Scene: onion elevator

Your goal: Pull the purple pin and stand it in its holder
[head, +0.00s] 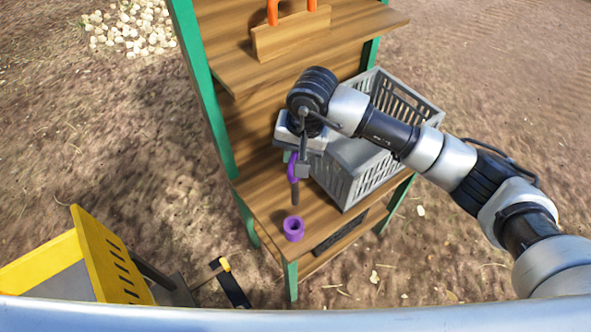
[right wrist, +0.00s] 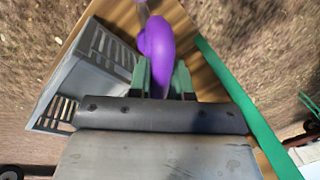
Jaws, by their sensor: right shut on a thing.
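The purple pin (head: 292,167) has a purple ring handle and a dark shank that points down. My right gripper (head: 298,160) is shut on its handle and holds it above the lower wooden shelf. The pin also shows in the right wrist view (right wrist: 158,45), with its handle between the green fingertips (right wrist: 160,80). The purple holder (head: 293,228), a short open cup, stands on the lower shelf near its front left. The shank's tip is above the holder, apart from it. My left gripper is not in view.
A grey slatted crate (head: 345,185) stands on the lower shelf, right of the pin. An upper shelf (head: 350,35) carries a wooden block (head: 290,33) with orange handles. Green posts (head: 212,110) frame the stand. A yellow slotted thing (head: 95,255) is at the lower left.

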